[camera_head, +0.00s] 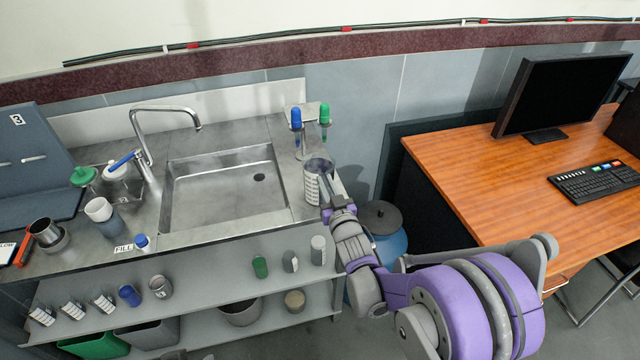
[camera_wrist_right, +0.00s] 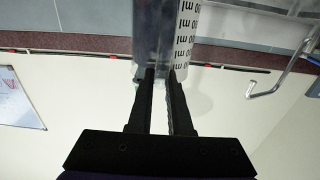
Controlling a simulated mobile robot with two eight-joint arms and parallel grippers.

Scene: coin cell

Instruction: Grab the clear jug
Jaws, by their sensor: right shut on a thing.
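The clear jug (camera_head: 313,180) with printed volume markings stands at the right end of the steel counter, right of the sink. Its upright wall with the markings fills the top middle of the right wrist view (camera_wrist_right: 165,30). My right gripper (camera_head: 326,207) is at the jug's near side, shut on it. In the right wrist view the two black fingers (camera_wrist_right: 160,78) reach the jug, close together. Whether the jug's base touches the counter is hard to tell. My left gripper is not in view.
The sink (camera_head: 225,190) with a tall faucet (camera_head: 150,140) is left of the jug. A stand with a blue-capped (camera_head: 296,118) and a green-capped item (camera_head: 324,113) is just behind it. A wooden desk (camera_head: 470,170) is at right. A lidded blue bin (camera_head: 388,240) stands below.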

